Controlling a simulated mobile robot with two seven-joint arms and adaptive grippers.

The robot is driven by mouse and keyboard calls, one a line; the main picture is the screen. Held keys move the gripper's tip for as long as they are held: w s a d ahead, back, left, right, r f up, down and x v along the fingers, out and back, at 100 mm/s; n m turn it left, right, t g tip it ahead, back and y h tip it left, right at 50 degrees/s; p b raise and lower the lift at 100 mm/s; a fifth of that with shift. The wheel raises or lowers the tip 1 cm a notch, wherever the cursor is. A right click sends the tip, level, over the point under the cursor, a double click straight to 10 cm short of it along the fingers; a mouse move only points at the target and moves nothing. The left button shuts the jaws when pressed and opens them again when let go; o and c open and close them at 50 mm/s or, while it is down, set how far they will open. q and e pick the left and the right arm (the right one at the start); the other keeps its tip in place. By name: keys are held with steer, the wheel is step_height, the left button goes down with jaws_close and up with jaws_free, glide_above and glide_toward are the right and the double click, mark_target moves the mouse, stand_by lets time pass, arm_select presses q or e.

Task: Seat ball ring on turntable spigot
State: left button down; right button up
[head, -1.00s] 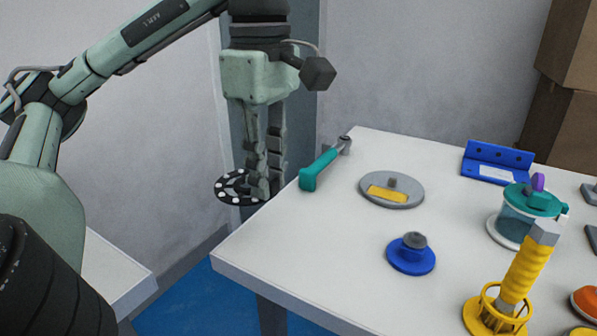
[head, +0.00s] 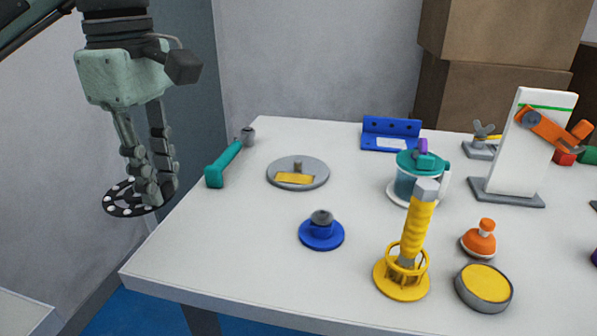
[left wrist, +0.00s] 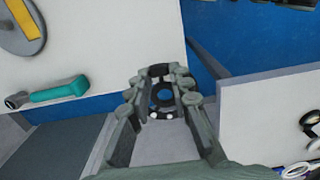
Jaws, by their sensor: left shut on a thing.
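The ball ring (head: 119,206) is a flat black ring with white balls. My left gripper (head: 152,194) points down and is shut on the ring's right side. It holds the ring level, off the table's left edge. In the left wrist view the ring (left wrist: 160,71) shows between the fingers. The turntable (head: 312,182) is a grey disc lying on the table, with a yellow plate and a short upright grey spigot (head: 298,166) near its middle. It is to the right of the gripper, apart from the ring. My right gripper is not in view.
A teal-handled tool (head: 222,169) lies between ring and turntable. A blue flanged part (head: 321,237), a yellow-handled piece (head: 414,235), a teal-lidded jar (head: 405,183) and a blue bracket (head: 391,133) stand around the turntable. Cardboard boxes (head: 480,95) are behind the table (head: 250,262).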

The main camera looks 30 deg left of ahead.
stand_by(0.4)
arm_select(q)
steer(key=shift+w+r, duration=0.1)
steer(key=shift+w, duration=0.15)
steer(key=w+d+f+m+p, duration=0.1)
steer(key=w+d+m+p, duration=0.1)
steer(key=w, duration=1.1)
steer(key=w+d+m+p, duration=0.3)
steer(key=w+d, duration=0.3)
steer(key=w, duration=0.8)
steer(key=shift+d+f+m, duration=0.35)
steer(key=shift+m, duration=0.05)
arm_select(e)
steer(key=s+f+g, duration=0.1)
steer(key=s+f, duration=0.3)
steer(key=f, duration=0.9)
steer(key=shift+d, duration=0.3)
arm_select(q)
steer(key=shift+f, duration=0.15)
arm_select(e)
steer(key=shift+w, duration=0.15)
